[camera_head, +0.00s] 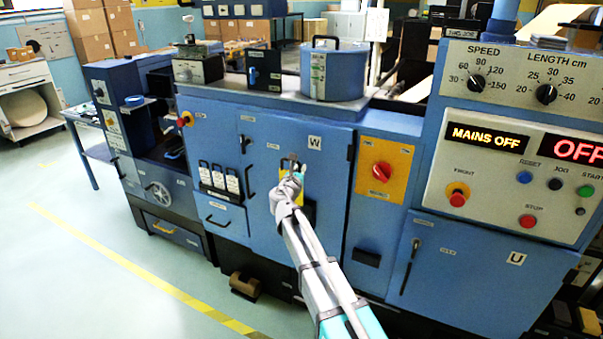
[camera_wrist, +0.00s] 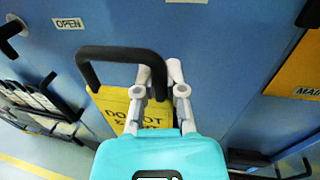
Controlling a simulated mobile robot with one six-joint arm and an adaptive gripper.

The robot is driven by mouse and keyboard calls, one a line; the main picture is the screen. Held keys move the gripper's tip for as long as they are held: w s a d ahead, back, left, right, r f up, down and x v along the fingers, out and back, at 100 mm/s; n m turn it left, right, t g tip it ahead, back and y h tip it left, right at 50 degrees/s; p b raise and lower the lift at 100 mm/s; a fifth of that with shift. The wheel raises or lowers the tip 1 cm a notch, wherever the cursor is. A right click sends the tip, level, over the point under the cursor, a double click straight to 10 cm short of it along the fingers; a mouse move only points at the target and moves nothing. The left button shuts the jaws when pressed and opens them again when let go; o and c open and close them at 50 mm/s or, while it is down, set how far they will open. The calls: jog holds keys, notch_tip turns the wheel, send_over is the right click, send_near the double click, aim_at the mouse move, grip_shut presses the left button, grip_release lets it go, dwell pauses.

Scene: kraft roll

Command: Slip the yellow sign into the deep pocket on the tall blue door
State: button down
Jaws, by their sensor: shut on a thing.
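The yellow sign (camera_wrist: 112,104) has black lettering and a black looped handle (camera_wrist: 115,52) at its top. My gripper (camera_head: 291,168) is shut on the sign, its fingers near the handle in the wrist view (camera_wrist: 158,78). The sign hangs upright in front of the tall blue door (camera_head: 328,180) marked W. My gripper and arm cover much of the sign in the head view. I cannot make out the pocket clearly, nor tell whether the sign's lower end is inside it; the gripper body hides that end in the wrist view.
A red rotary switch (camera_head: 381,171) on an orange plate is to the right. A blue pot (camera_head: 333,72) stands on top.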

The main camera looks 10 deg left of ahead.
send_over(309, 191)
jog(key=s, duration=0.3)
jog(key=shift+w+a+f+b, duration=0.25)
jog(key=shift+f+b, duration=0.05)
jog(key=shift+f, duration=0.25)
jog(key=shift+f+b, duration=6.15)
jog(key=shift+b, duration=0.2)
jog(key=shift+f+b, duration=0.5)
jog(key=shift+b, duration=0.05)
jog(key=c, duration=0.6)
grip_release()
jog(key=shift+c, duration=0.2)
